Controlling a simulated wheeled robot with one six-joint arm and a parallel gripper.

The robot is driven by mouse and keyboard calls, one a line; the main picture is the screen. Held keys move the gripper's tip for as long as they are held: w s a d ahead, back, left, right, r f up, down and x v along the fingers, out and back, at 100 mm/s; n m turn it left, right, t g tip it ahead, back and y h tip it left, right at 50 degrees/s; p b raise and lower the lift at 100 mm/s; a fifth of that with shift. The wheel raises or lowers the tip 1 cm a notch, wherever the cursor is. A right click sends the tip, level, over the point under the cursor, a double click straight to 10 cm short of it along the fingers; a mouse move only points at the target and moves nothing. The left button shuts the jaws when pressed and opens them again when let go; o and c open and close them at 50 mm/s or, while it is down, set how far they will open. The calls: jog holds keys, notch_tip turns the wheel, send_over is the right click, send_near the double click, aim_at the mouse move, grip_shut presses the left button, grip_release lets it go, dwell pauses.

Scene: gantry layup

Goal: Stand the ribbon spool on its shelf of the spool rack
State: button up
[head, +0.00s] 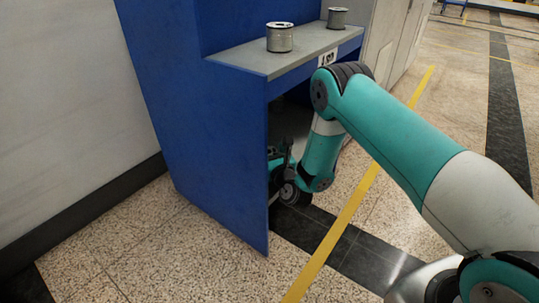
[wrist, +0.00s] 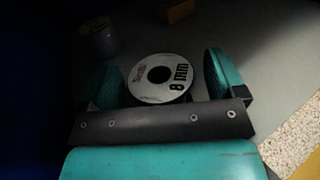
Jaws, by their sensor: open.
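A spool with a white round label reading "8 mm" (wrist: 160,72) is between the two teal pads of my gripper (wrist: 165,78) in the wrist view. My gripper is open, with one pad on each side of the spool. A narrow gap shows on the right; on the left I cannot tell whether the pad touches. The blue spool rack (head: 225,150) has a grey shelf (head: 235,58) above my gripper in the head view. My arm reaches in below that shelf, and the rack's side panel hides the spool and part of my gripper there.
Two grey spools stand on the upper shelf, one near (head: 279,37) and one farther back (head: 337,18). In the wrist view another spool (wrist: 104,42) stands at upper left and an orange-brown block (wrist: 178,11) lies beyond. Open floor (head: 365,215) lies right of the rack.

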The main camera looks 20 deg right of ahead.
jog(key=shift+r, duration=0.2)
jog(key=shift+s+f+b, duration=0.4)
jog(key=shift+s+b, duration=0.05)
jog(key=shift+b, duration=0.6)
jog(key=s+d+b, duration=0.1)
jog(key=s+b, duration=0.6)
jog(key=s, duration=0.4)
jog(key=shift+r+b, duration=0.35)
